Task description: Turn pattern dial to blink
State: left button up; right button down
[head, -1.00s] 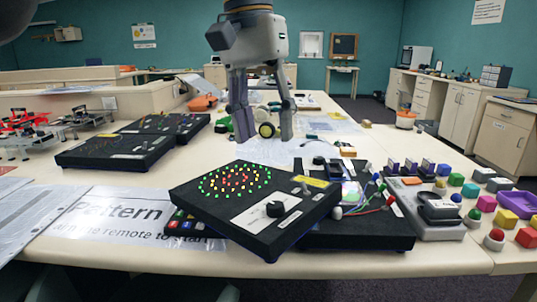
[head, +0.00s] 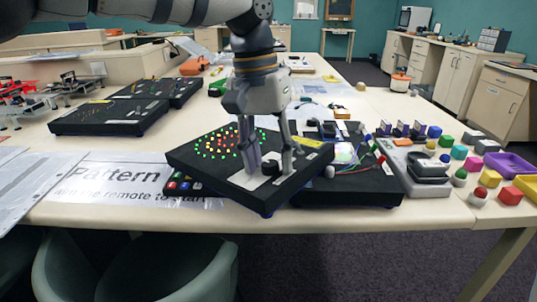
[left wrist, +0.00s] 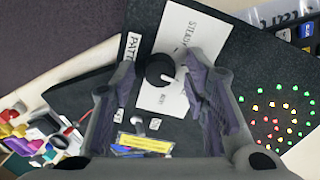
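The black pattern dial (head: 270,168) sits on a white label plate (head: 258,182) on a tilted black board (head: 215,174) with a ring of lit red, yellow and green lights (head: 218,143). My left gripper (head: 269,172) points down over the plate, its fingers apart on either side of the dial. In the left wrist view the dial (left wrist: 159,69) shows between the open fingers, with a gap on both sides. The plate there (left wrist: 182,50) reads "STEADY" and has smaller text; I cannot tell where the dial points. My right gripper is not in view.
A remote (head: 182,184) lies partly under the board's left edge, beside a "Pattern" sheet (head: 115,182). Another black board with wires (head: 345,188) stands close on the right. A small toggle switch (left wrist: 154,124) is near the dial. Coloured blocks crowd the table's right end.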

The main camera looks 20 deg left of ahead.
aim_at(260, 171)
pick_arm(q)
grip_shut()
jog(key=shift+m, duration=1.5)
jog(key=shift+o, duration=1.6)
grip_release()
notch_tip(260, 171, up, 12)
jog(key=a, duration=0.1)
jog(key=shift+a, duration=0.3)
